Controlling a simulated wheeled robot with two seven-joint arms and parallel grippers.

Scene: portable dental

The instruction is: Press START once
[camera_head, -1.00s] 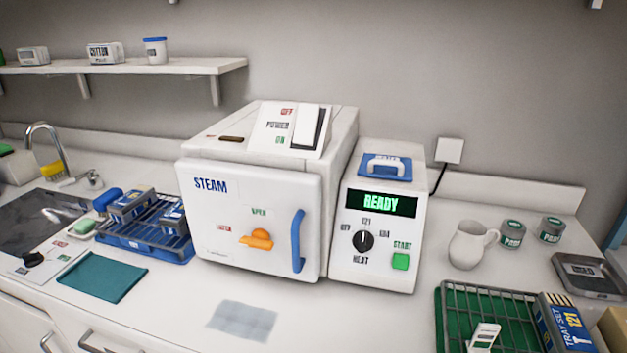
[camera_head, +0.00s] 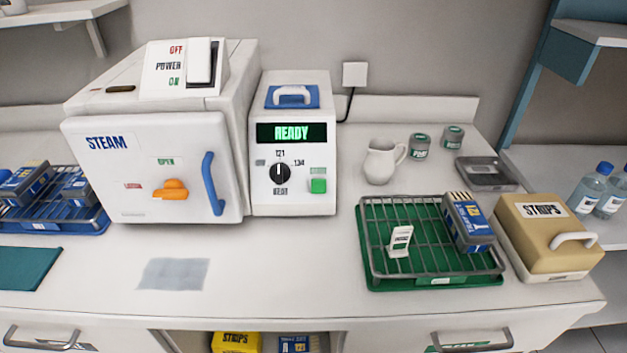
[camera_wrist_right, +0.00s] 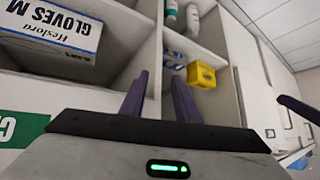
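The steam sterilizer (camera_head: 150,150) stands on the counter with its white door shut, and its control box (camera_head: 300,205) is attached at its right. The box's display (camera_head: 291,132) reads READY in green. The green START button (camera_head: 318,186) is on the box's lower right front, right of the black dial (camera_head: 280,173), which points up toward 121. Nothing covers the button. My right gripper (camera_wrist_right: 158,92) shows only in the right wrist view, its two dark fingers apart with nothing between them, facing shelves away from the button.
A green tray with a wire rack (camera_head: 375,272) holds a blue box (camera_head: 467,222) and a small white card (camera_head: 400,241). A tan STRIPS box (camera_head: 548,235) stands right of it. A white jug (camera_head: 381,161) is behind. The counter before the control box is clear.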

